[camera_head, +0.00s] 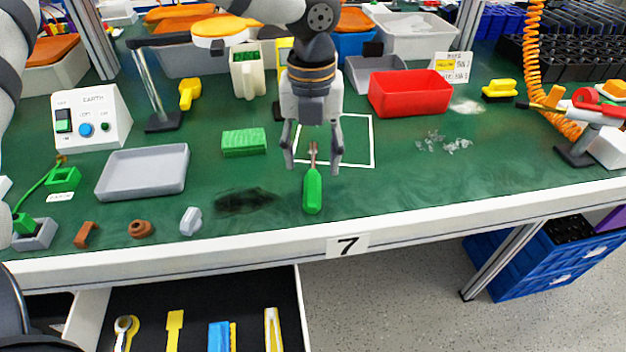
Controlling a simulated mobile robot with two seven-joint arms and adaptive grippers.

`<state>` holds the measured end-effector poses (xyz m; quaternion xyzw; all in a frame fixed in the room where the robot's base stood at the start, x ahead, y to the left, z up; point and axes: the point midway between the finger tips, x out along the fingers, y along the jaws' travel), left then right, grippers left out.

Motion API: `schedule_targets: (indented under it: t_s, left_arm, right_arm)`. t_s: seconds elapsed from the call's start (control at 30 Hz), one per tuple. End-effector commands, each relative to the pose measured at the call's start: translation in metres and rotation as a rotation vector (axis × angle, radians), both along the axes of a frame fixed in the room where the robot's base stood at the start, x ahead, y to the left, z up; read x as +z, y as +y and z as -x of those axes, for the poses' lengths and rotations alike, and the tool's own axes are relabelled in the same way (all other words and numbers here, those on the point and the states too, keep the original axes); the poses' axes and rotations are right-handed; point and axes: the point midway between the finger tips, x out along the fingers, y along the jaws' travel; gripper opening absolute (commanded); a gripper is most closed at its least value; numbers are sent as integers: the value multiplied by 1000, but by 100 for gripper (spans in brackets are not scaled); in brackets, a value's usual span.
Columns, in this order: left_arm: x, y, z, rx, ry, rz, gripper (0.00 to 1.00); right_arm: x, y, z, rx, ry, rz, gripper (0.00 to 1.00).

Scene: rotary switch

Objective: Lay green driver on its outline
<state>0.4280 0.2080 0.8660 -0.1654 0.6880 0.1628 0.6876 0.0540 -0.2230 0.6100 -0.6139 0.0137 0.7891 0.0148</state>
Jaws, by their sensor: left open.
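The green driver (312,192) lies on the green tabletop near the front edge, its handle toward the edge and its reddish-grey shaft pointing away. My left gripper (315,166) is above the driver, fingers pointing down, open. One finger is on each side of the shaft, and no grip on it shows. A white rectangular outline (373,142) is marked on the table behind and around the gripper, partly hidden by it. I cannot make out a driver-shaped outline. My right gripper is not in view.
A red bin (410,93) stands right of the outline. A green brick (244,143) and grey tray (144,172) lie left. An open drawer (206,305) below holds several tools. The front right tabletop is mostly clear.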

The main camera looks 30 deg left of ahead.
Motion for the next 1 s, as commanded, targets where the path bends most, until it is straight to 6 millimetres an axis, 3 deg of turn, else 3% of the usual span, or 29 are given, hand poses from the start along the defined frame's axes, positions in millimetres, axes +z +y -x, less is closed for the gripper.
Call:
schedule_targets:
  t_s: [0.2, 0.47, 0.5, 0.57, 0.7, 1.0]
  left_arm:
    - [-42, 1, -4, -2, 6, -4, 50]
    - [-48, 1, -4, -2, 0, -4, 50]
    - [-48, 1, -4, -2, 0, -4, 48]
    - [-47, 1, -4, -2, 0, -4, 34]
    - [-47, 1, -4, -2, 0, -4, 2]
    - [-47, 1, -4, -2, 0, -4, 0]
  right_arm:
    - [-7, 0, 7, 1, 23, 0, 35]
    - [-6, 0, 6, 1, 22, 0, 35]
    - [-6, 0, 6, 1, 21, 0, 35]
    - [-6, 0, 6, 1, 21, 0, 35]
    - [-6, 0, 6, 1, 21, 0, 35]
    - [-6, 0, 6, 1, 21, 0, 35]
